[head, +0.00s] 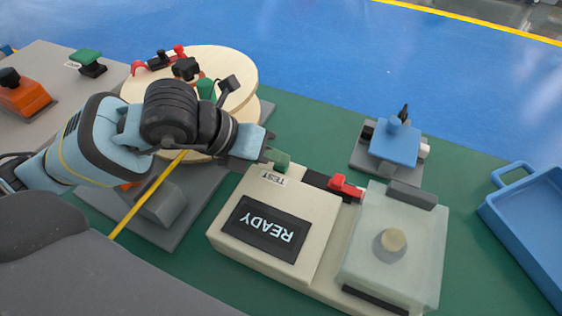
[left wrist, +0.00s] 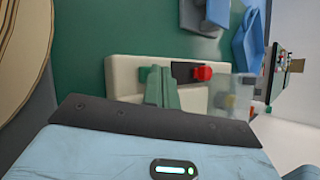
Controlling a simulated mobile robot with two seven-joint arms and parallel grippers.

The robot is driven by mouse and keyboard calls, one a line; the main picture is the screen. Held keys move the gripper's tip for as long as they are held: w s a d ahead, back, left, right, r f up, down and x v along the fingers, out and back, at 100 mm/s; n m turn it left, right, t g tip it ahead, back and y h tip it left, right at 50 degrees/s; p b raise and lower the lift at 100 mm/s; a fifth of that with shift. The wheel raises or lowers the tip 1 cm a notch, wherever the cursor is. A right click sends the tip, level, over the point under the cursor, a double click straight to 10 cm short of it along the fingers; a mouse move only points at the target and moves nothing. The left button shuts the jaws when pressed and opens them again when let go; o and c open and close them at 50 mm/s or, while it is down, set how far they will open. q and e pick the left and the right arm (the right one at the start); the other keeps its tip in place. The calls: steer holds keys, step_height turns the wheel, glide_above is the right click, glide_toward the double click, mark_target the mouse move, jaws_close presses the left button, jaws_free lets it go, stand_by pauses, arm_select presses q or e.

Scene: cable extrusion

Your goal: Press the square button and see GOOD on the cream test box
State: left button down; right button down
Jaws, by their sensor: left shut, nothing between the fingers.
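The cream test box (head: 225,240) stands on the green mat, its dark display (head: 265,230) reading READY upside down in the head view. A green square button (head: 281,157) sits at its back edge, beside the TEST label (head: 273,178). My left gripper (head: 268,152) is shut and empty, its tip right at the button; I cannot tell if they touch. In the left wrist view the cream box (left wrist: 122,70) lies ahead of the shut left gripper (left wrist: 160,80), whose fingers largely hide the button. My right gripper is not in view.
A red latch (head: 346,186) and a clear-lidded bay (head: 365,255) are on the box's right side. A blue fixture (head: 395,142) stands behind, a blue tray (head: 540,215) at the right. A wooden reel (head: 225,62) and yellow cable (head: 145,197) lie near my left arm.

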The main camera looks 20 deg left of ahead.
arm_select(q)
steer(key=shift+s+d+f+b, duration=0.2)
steer(key=shift+f+b, duration=0.15)
steer(key=shift+f, duration=0.3)
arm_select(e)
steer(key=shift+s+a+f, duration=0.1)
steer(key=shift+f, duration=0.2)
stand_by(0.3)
arm_select(q)
steer(key=shift+r, duration=0.1)
steer(key=shift+a+r+p, duration=0.1)
steer(key=shift+r+p, duration=0.4)
steer(key=shift+p, duration=0.1)
steer(key=shift+r, duration=0.2)
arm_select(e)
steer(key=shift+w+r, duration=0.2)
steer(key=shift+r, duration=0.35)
arm_select(q)
steer(key=shift+r, duration=0.1)
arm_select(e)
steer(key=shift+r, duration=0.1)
